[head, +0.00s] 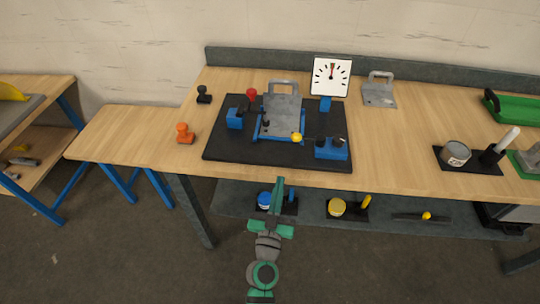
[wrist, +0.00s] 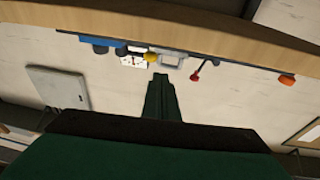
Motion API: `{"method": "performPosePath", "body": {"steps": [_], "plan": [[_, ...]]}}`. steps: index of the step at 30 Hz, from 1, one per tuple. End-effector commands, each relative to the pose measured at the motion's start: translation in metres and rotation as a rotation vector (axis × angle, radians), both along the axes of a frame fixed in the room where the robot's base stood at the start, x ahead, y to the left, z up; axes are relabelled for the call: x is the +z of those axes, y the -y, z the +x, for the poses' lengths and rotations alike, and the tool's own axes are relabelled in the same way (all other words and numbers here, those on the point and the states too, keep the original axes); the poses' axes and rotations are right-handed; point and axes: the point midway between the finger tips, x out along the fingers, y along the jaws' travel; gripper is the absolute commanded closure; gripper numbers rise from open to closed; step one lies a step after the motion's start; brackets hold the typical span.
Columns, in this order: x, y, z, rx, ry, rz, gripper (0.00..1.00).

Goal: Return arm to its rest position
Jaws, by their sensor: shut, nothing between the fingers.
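My arm reaches up from the bottom middle of the head view, in front of the workbench (head: 420,160). My gripper (head: 279,183) is shut and empty, close to the bench's front edge. In the wrist view its green fingers (wrist: 161,80) lie together and touch nothing. Beyond it on the bench, a black mat (head: 220,147) carries a grey metal plate with a handle (head: 281,117) in a blue fixture (head: 262,136).
A dial gauge (head: 331,76) stands behind the mat. A second handled plate (head: 380,93) and a grey can (head: 456,153) are to the right. A lower shelf (head: 385,222) holds several small items.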

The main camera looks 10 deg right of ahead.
Motion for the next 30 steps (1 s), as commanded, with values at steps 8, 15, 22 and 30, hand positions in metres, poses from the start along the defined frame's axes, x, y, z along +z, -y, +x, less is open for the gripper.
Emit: {"method": "performPosePath", "body": {"steps": [8, 15, 22, 30], "plan": [[-0.021, -0.020, -0.022, 0.036, -0.041, 0.026, 1.00], [-0.064, -0.071, -0.095, 0.137, -0.151, 0.083, 1.00], [-0.084, -0.106, -0.175, 0.224, -0.240, 0.114, 1.00], [-0.081, -0.124, -0.266, 0.306, -0.328, 0.118, 1.00]]}}
